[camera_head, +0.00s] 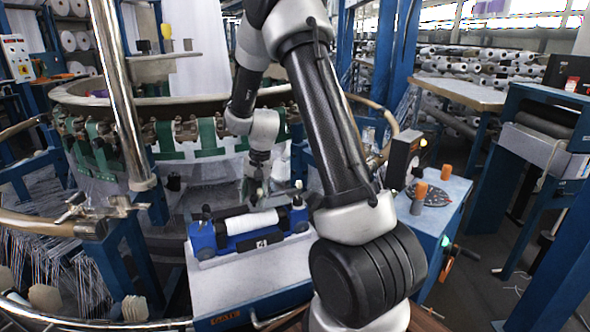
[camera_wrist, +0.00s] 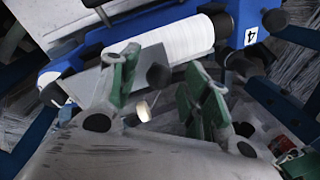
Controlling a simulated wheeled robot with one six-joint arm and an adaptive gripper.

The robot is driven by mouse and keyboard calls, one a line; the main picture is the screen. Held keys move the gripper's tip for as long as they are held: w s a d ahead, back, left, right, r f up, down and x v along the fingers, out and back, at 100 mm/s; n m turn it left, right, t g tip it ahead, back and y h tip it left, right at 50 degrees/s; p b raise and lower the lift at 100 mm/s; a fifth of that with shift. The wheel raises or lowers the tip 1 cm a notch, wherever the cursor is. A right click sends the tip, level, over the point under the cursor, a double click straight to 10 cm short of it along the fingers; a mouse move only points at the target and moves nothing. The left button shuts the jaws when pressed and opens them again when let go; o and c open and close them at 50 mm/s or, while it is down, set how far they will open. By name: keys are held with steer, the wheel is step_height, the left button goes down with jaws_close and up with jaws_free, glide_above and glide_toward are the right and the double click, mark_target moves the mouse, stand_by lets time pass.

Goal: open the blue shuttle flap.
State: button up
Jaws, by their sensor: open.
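The blue shuttle (camera_head: 206,240) lies on a pale-topped stand in the head view, with a white bobbin (camera_head: 252,222) along it and a label on its near side. In the wrist view the shuttle (camera_wrist: 235,22) runs across the top, with the white bobbin (camera_wrist: 178,43) and a "4" label. A grey plate (camera_wrist: 84,82) lies along the shuttle behind the left finger; I cannot tell whether it is the flap. My gripper (camera_head: 258,190) is just above and behind the shuttle. In the wrist view its green-padded fingers (camera_wrist: 160,78) are apart, with nothing held between them.
The stand's pale top (camera_head: 240,285) has free room in front of the shuttle. The large loom ring (camera_head: 195,102) stands behind. A blue cabinet (camera_head: 408,262) with orange knobs is at the right. A metal post (camera_head: 122,100) rises at the left.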

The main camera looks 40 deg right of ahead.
step_height(320, 180, up, 7)
steer(key=s+d, duration=0.1)
steer(key=s, duration=0.1)
steer(key=s+a+r+n, duration=0.1)
steer(key=s+r+n, duration=0.3)
steer(key=s, duration=0.9)
steer(key=s+a+r+n+h, duration=0.1)
steer(key=s+r+n, duration=0.3)
steer(key=s+r, duration=0.5)
steer(key=shift+s+a+n+t+h, duration=0.3)
steer(key=shift+s+a, duration=0.1)
steer(key=shift+s, duration=1.8)
